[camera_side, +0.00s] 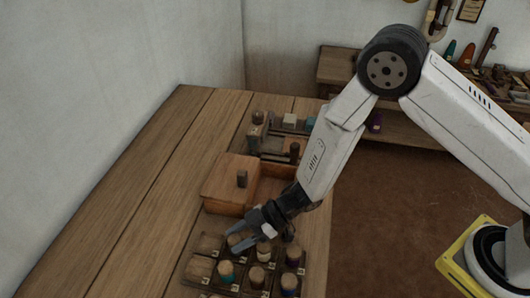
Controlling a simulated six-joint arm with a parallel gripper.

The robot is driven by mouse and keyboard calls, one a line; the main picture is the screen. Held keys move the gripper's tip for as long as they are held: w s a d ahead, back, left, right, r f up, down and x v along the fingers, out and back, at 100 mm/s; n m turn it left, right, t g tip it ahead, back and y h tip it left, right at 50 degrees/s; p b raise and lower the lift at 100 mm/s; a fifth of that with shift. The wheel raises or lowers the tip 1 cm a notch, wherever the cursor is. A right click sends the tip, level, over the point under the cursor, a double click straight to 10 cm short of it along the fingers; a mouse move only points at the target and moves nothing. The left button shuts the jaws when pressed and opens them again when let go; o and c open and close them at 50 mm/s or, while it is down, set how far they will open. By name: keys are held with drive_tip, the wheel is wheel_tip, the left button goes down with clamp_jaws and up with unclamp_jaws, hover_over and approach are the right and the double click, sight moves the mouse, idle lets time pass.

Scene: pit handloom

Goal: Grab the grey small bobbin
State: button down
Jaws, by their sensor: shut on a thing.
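My gripper (238,238) reaches down over the near bobbin rack (213,268) at the table's right edge. Its two grey fingers are shut on a small bobbin (235,240) in the rack's back row; I take it as the grey small bobbin. Its round wooden top shows between the fingers, and its lower part and thread are mostly hidden. It appears to be still at the rack; I cannot tell whether it is lifted.
A wooden box (222,198) with a dark knob stands behind. The table's left side (130,200) is clear.

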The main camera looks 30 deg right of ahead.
sight(239, 237)
drive_tip(key=shift+r, duration=0.15)
wheel_tip(239, 237, up, 10)
idle(0.8)
idle(0.5)
